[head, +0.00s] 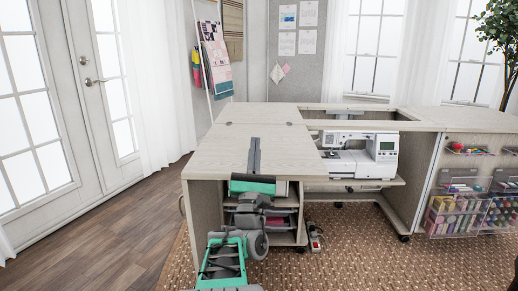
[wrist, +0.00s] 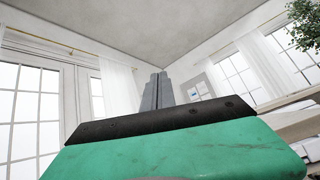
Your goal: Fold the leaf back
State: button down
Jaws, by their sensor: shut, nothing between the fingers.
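The leaf (head: 212,155) is a pale wood panel at the left of the sewing cabinet. It lies flat, level with the top (head: 268,112) behind it, with small hinge plates along the seam. My gripper (head: 254,142) is upright at the leaf's near edge, its grey fingers shut together and empty. In the head view the fingers overlap the leaf's surface; I cannot tell whether they touch it. The closed fingers also show in the wrist view (wrist: 157,82), pointing up toward the ceiling. My arm hides part of the leaf's front edge.
A white sewing machine (head: 358,155) sits in the cabinet opening right of the leaf. Shelves under the leaf hold items. A power strip (head: 315,238) lies on the woven rug (head: 345,265). Wood floor (head: 125,235) at left is clear.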

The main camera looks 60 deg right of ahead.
jog(key=w+d+r+n+t+p, duration=0.1)
jog(key=d+r+p, duration=0.3)
jog(key=r+p, duration=0.5)
jog(key=shift+w+d+r+n, duration=0.2)
jog(key=shift+d+r+n, duration=0.2)
jog(key=shift+r+n, duration=0.5)
jog(key=shift+f, duration=0.1)
dwell(0.8)
